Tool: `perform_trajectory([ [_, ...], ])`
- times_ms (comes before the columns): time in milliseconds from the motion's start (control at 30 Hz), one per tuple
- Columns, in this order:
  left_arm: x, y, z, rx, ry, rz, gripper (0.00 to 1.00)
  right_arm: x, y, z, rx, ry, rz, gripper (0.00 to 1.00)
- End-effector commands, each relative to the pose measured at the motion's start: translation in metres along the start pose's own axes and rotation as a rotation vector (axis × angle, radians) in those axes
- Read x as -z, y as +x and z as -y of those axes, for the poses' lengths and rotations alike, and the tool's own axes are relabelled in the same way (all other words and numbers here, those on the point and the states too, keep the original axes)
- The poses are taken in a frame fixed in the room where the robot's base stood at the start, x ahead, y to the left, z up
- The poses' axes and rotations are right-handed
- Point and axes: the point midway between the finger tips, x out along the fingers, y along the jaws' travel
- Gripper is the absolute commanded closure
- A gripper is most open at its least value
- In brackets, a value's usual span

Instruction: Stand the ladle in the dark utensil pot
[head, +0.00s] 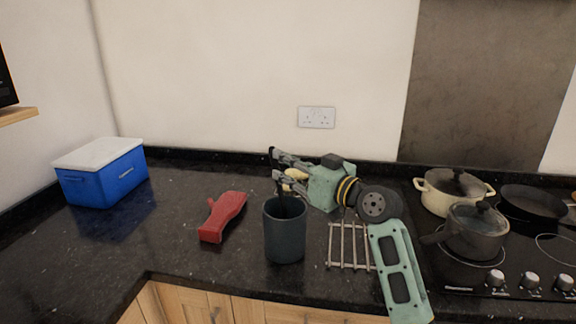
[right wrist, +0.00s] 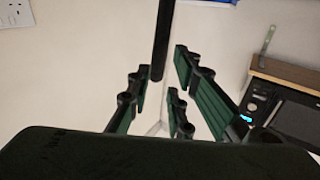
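The dark grey utensil pot (head: 285,235) stands upright on the black counter, in the middle of the head view. My right gripper (head: 277,167) is just above and behind its mouth, with the two fingers apart. In the right wrist view, which is upside down, a dark straight rod, the ladle's handle (right wrist: 160,42), passes between the spread fingers with gaps beside it. The ladle looks upright, its lower part running toward the pot. Its bowl is hidden, so I cannot tell how deep it sits. My left gripper is out of view.
A red object (head: 222,216) lies left of the pot and a metal rack (head: 349,246) to its right. A blue cooler (head: 104,178) stands far left. Pots and a pan (head: 533,203) sit on the hob at right. The counter between cooler and red object is clear.

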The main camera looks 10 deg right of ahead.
Motion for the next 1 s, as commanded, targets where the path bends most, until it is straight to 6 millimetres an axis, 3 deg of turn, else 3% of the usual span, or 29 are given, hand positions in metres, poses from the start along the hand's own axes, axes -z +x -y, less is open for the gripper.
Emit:
perform_trajectory([
  [467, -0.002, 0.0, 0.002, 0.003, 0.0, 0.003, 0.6, -0.001, -0.006, -0.001, -0.001, 0.0, 0.002, 0.7],
  [1000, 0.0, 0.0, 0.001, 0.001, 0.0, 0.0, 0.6, -0.002, -0.105, -0.001, -0.002, -0.002, 0.003, 0.7],
])
